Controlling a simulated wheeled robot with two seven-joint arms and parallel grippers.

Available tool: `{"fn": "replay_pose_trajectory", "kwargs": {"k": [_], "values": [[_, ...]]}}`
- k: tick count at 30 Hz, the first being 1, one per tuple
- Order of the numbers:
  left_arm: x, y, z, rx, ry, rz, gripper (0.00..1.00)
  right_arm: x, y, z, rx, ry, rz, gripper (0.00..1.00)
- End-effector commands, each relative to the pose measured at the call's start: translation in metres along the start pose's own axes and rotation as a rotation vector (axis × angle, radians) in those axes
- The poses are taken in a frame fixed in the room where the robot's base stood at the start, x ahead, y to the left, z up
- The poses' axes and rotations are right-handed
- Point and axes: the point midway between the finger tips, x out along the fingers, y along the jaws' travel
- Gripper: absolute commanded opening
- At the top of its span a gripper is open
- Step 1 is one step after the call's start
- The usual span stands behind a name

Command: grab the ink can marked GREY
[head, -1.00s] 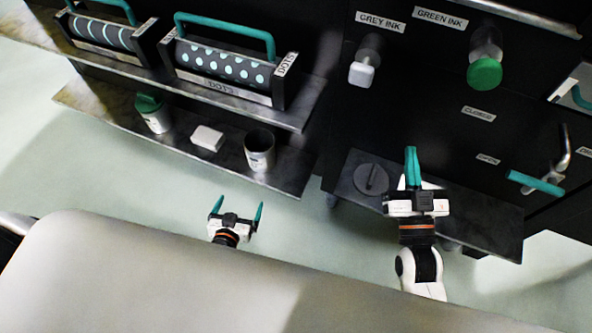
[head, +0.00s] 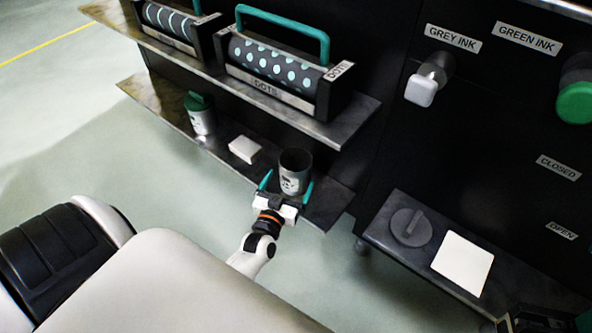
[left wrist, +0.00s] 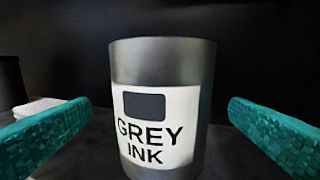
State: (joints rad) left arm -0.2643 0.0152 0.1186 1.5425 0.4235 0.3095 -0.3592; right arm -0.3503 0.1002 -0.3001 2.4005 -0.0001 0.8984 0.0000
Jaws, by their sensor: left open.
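The ink can marked GREY INK (left wrist: 160,110) stands upright in the left wrist view, a grey metal cylinder with a white label and a dark square on it. In the head view the same can (head: 294,168) stands at the right end of the lower shelf. My left gripper (head: 286,184) is open, with its teal fingers on either side of the can at its front. In the left wrist view gaps show between the can and both fingers (left wrist: 160,128). My right gripper cannot be made out.
A green-lidded can (head: 199,115) and a white block (head: 244,149) stand left of the can on the lower shelf (head: 165,105). The upper shelf with the DOTS roller (head: 275,65) overhangs behind. A round dark knob (head: 411,227) and a white square (head: 462,262) lie on a ledge at right.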

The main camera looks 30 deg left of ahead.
Motion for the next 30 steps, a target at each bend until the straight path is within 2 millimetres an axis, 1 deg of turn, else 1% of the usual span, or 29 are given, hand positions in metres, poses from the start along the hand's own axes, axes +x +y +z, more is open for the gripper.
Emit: {"fn": "replay_pose_trajectory", "kwargs": {"k": [2, 8, 12, 20, 21, 23, 27, 30], "values": [[0.006, 0.0, 0.0, -0.001, -0.002, 0.001, 1.0, -0.004, 0.0, 0.0, 0.001, -0.004, 0.0, 0.0], [0.035, -0.003, 0.002, -0.001, -0.004, 0.0, 1.0, -0.02, 0.0, -0.004, 0.0, -0.003, 0.0, 0.0], [0.05, -0.002, 0.004, 0.0, -0.002, 0.0, 1.0, -0.024, 0.0, -0.005, 0.0, -0.002, 0.0, 0.0], [0.053, -0.002, 0.004, 0.001, 0.001, 0.0, 1.0, -0.023, 0.0, -0.005, 0.001, -0.001, 0.0, 0.0], [0.053, -0.002, 0.004, 0.001, 0.001, 0.0, 0.97, -0.023, 0.0, -0.005, 0.001, -0.001, 0.0, 0.0], [0.053, -0.002, 0.004, 0.001, 0.001, -0.001, 0.87, -0.023, 0.0, -0.005, 0.001, -0.001, 0.0, 0.0], [0.053, -0.002, 0.004, 0.001, 0.0, -0.001, 0.64, -0.023, 0.0, -0.005, 0.001, -0.001, 0.0, 0.0], [0.053, -0.002, 0.005, 0.001, -0.002, 0.0, 0.5, -0.023, 0.0, -0.005, 0.001, -0.001, 0.0, 0.0]]}}
